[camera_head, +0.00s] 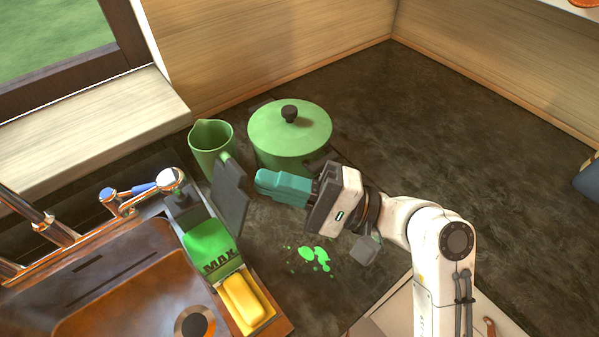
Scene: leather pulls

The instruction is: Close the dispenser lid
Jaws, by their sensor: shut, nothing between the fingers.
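The dispenser (210,245) is a narrow unit beside the sink, with a green part marked MAX. Its lid looks to be the dark grey flat panel (230,197), which stands raised and tilted at the dispenser's right side. My gripper (262,182) has teal fingers that are shut and empty. It is just right of the lid, pointing left toward it. A small gap shows between the fingertips and the panel in this view. The hinge of the lid is hard to make out.
A green lidded pot (290,135) and a green pitcher (211,150) stand behind the gripper. A yellow sponge (246,303) lies at the dispenser's front end. The copper sink (130,285) and a faucet (168,181) are left.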

